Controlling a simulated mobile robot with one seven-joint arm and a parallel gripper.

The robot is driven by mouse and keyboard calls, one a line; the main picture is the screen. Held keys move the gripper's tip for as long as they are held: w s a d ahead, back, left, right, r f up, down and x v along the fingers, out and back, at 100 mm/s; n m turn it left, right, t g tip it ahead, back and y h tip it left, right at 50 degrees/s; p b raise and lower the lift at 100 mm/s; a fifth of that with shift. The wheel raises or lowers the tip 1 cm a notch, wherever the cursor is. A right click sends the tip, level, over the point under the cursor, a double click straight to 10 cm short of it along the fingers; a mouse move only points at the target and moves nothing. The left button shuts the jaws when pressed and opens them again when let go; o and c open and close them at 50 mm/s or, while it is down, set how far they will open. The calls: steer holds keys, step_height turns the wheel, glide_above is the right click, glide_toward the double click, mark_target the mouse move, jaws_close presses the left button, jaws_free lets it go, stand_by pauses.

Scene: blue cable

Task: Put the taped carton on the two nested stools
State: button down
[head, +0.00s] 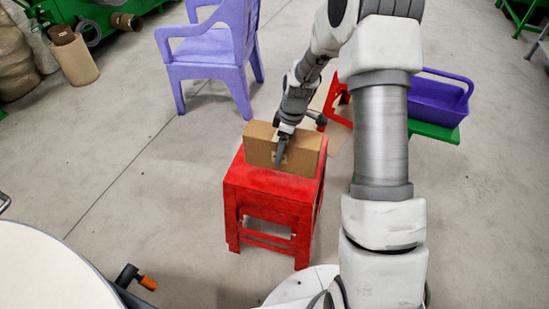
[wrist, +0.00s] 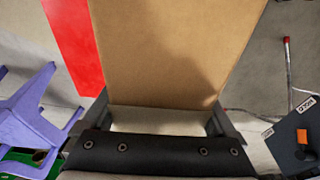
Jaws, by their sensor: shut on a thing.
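The taped carton (head: 262,143) is a brown box standing upright on its long edge at the red stools (head: 262,184), over the rear part of the seat. The stools appear as one red stack; I cannot tell the nested layers apart. My gripper (head: 281,150) reaches down from above and is shut on the carton, with a finger against its near face. In the wrist view the carton (wrist: 175,50) fills the middle between the fingers, and a strip of red seat (wrist: 75,40) shows to its left. Whether the carton's underside touches the seat is hidden.
A purple chair (head: 210,50) stands behind to the left. A purple basket (head: 440,100) rests on a green stool (head: 437,131) to the right, with another red item (head: 338,103) behind my arm. Cardboard rolls (head: 73,57) stand far left. The floor left of the stools is clear.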

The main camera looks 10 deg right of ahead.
steer(key=shift+w+a+f, duration=0.85)
steer(key=shift+w+a, duration=0.15)
steer(key=shift+a, duration=0.05)
steer(key=shift+f+b, duration=0.95)
steer(key=shift+f, duration=1)
steer(key=shift+f, duration=0.2)
jaws_free()
